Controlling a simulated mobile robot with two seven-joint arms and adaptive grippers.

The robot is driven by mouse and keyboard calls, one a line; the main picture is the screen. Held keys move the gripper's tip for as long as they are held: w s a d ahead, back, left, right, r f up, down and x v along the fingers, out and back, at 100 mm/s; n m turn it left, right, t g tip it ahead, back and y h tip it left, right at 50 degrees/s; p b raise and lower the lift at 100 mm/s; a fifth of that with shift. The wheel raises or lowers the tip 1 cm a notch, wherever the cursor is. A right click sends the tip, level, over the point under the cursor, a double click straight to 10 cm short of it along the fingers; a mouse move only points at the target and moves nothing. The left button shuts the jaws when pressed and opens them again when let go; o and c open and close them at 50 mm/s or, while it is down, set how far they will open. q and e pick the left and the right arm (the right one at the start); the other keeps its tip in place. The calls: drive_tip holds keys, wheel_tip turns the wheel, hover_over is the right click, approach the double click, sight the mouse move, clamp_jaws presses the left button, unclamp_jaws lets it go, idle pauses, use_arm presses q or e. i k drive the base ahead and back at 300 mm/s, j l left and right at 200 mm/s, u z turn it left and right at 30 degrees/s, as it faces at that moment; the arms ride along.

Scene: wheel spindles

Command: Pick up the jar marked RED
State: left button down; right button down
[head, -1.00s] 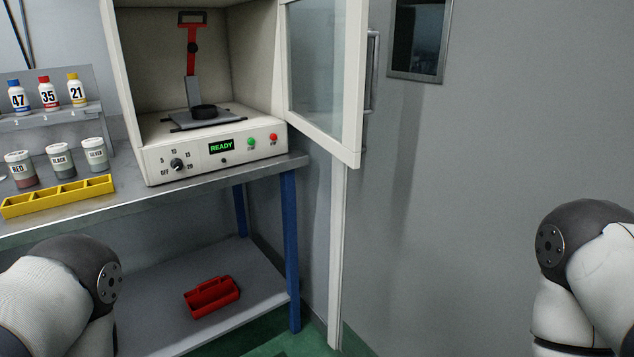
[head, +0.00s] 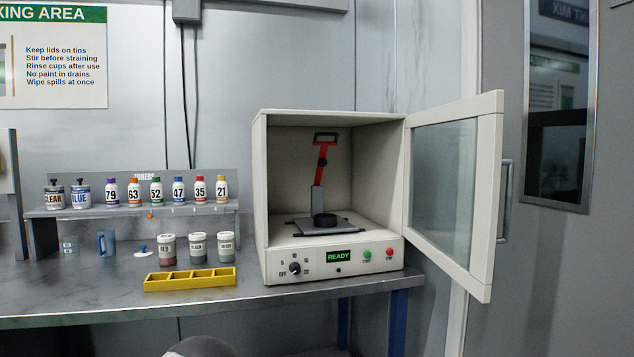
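The jar marked RED (head: 167,249) stands upright on the metal workbench, behind the yellow compartment tray. It has a white lid and label, with reddish content showing below. It is the leftmost of three similar jars; the jar marked BLACK (head: 198,248) is beside it, and a third jar (head: 226,246) is to the right, its label hard to read. Neither gripper is in view. Only a dark rounded part of my own arm shows at the bottom edge, well below the jars.
The yellow tray (head: 190,288) lies in front of the jars. A shelf (head: 134,212) with numbered bottles stands behind. An open-doored mixer cabinet (head: 276,266) is right of the jars, its door (head: 483,285) swung right. A blue mug (head: 106,243) and small lid (head: 144,251) sit left. The bench's front left is clear.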

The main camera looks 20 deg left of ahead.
sight(168, 247)
drive_tip(key=u, duration=1.5)
